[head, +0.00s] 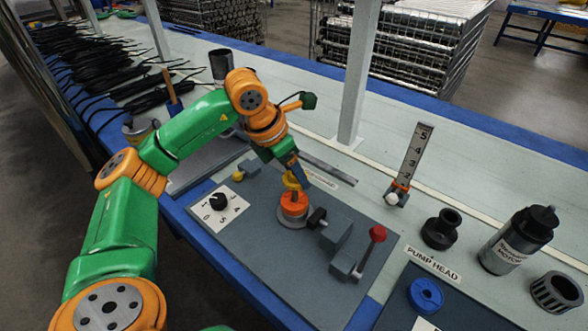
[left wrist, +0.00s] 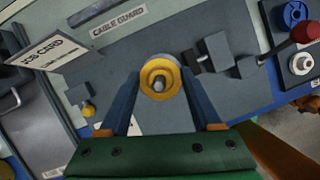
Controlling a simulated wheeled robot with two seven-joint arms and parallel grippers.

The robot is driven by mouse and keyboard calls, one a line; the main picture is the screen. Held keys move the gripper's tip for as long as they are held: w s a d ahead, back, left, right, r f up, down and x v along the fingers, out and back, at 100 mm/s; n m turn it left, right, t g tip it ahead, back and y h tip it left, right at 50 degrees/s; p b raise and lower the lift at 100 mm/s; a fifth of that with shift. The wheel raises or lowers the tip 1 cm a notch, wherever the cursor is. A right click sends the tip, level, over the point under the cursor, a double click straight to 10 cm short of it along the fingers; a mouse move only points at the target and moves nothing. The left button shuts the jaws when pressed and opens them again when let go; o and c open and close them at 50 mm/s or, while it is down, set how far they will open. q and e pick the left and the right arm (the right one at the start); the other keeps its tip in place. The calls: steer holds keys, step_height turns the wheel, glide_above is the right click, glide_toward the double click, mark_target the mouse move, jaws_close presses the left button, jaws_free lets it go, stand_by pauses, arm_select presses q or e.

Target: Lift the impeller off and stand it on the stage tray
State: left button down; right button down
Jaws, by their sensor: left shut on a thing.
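The impeller, taken to be the yellow and orange round part (head: 294,203), is at the round grey seat on the dark grey panel (head: 255,240). In the left wrist view it shows as a yellow ring (left wrist: 148,80) around a grey centre. My left gripper (head: 293,181) points down from above and is shut on this part, one finger on each side; it also shows in the left wrist view (left wrist: 160,90). I cannot tell whether the part touches its seat. No tray is clearly marked as the stage tray. My right gripper is out of view.
A red-knobbed lever (head: 378,233) and grey blocks (head: 336,235) stand close right of the part. A numbered dial (head: 219,201) lies left. A blue wheel (head: 426,295) sits on another dark panel. A black bottle (head: 520,240) and an upright scale (head: 412,160) stand at right.

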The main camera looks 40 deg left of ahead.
arm_select(q)
steer(key=shift+r+p, duration=4.3)
steer(key=shift+r, duration=0.55)
steer(key=shift+f, duration=0.1)
